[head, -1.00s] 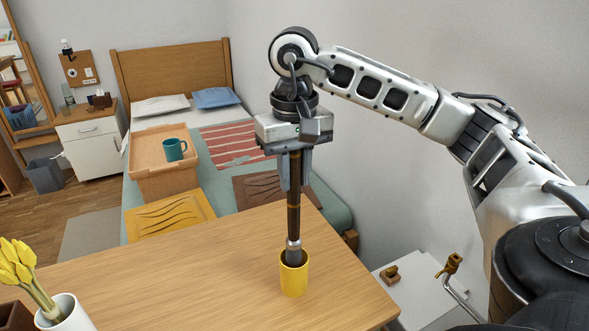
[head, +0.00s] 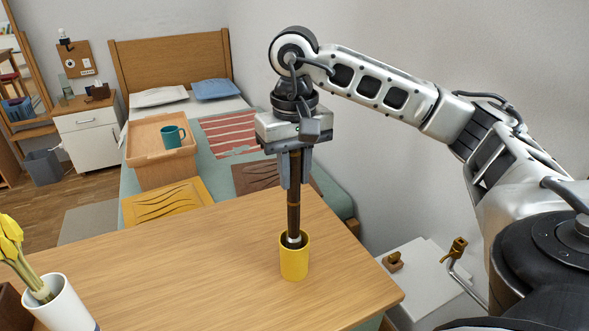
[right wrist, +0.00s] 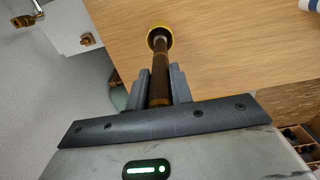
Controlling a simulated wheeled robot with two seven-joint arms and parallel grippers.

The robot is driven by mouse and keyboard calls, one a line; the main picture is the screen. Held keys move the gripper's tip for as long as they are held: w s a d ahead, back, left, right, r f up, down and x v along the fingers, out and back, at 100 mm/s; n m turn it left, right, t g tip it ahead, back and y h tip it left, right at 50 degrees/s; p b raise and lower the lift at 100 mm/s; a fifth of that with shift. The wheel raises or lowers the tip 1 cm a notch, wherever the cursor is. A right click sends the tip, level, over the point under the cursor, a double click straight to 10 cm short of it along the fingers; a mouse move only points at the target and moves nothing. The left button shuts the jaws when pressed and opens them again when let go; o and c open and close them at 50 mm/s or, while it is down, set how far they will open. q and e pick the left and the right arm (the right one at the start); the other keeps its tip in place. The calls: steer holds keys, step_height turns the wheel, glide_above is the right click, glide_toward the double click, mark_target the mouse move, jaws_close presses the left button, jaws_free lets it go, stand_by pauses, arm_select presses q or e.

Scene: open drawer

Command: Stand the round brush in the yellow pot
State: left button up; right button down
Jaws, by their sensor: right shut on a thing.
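The yellow pot (head: 294,264) stands upright on the wooden table, near its right front part. The round brush (head: 294,218) is upright, with its dark handle up and its lower end inside the pot; the bristles are hidden by the pot wall. My right gripper (head: 294,180) is above the pot, pointing down, shut on the brush's handle. In the right wrist view the brush (right wrist: 160,75) runs between the fingers (right wrist: 158,88) to the yellow pot (right wrist: 161,32). My left gripper is not in view.
The wooden table (head: 180,270) is clear left of the pot. A white vase (head: 62,303) with yellow flowers stands at the front left. A bed with a wooden tray (head: 150,155) and teal mug (head: 172,136) lies beyond. A white surface (head: 425,275) is lower right.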

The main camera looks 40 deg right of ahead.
steer(key=c, duration=1.2)
jaws_free()
steer(key=shift+o, duration=0.2)
arm_select(q)
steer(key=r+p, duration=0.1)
steer(key=p, duration=0.2)
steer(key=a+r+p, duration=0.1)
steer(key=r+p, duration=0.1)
steer(key=p, duration=0.2)
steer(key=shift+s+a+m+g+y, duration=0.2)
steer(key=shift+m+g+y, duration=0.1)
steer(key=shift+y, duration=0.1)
arm_select(e)
step_height(320, 180, up, 16)
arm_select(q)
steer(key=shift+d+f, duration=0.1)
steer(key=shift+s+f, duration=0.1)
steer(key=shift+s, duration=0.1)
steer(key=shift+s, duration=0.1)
arm_select(e)
steer(key=shift+s+f, duration=0.1)
